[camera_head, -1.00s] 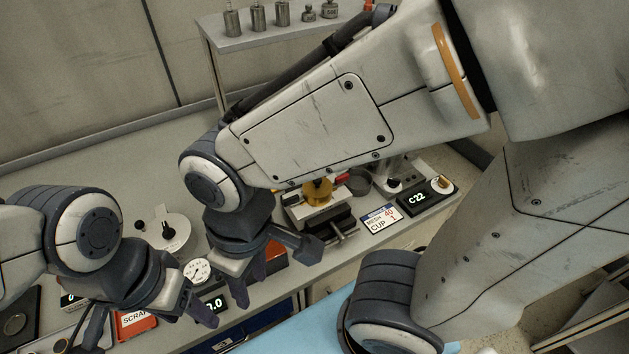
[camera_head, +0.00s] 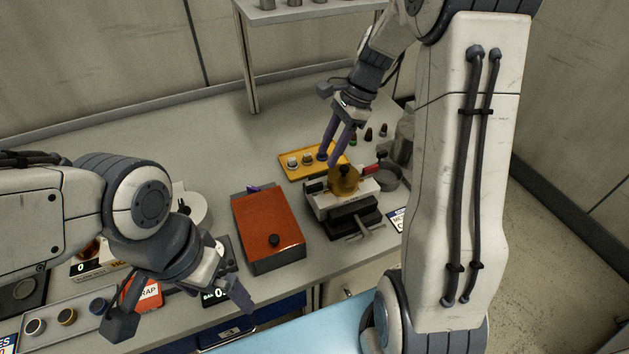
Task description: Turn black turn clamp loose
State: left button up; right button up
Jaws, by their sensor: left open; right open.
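I cannot tell for certain which part is the black turn clamp. A round black knob (camera_head: 274,240) sits on top of an orange-red box (camera_head: 268,222) in the middle of the bench. To its right, a black vise (camera_head: 352,217) with a bare metal T-handle (camera_head: 367,229) holds a pale block with a round brass piece (camera_head: 343,180) on top. My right gripper (camera_head: 329,159) is open, pointing down just above and behind the brass piece; I cannot tell whether it touches. My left gripper (camera_head: 180,310) is open and empty at the front left, apart from the box.
A yellow tray (camera_head: 288,172) with small metal parts lies behind the vise. Small coloured-top pieces (camera_head: 369,133) stand behind it. A red handle (camera_head: 374,167) and grey cup (camera_head: 386,178) are close on the right. A dial scale and display stand near my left gripper.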

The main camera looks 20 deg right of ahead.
aim_at(312, 185)
jog(key=x, duration=0.9)
jog(key=shift+a+f, duration=0.15)
jog(key=shift+f, duration=0.05)
grip_shut()
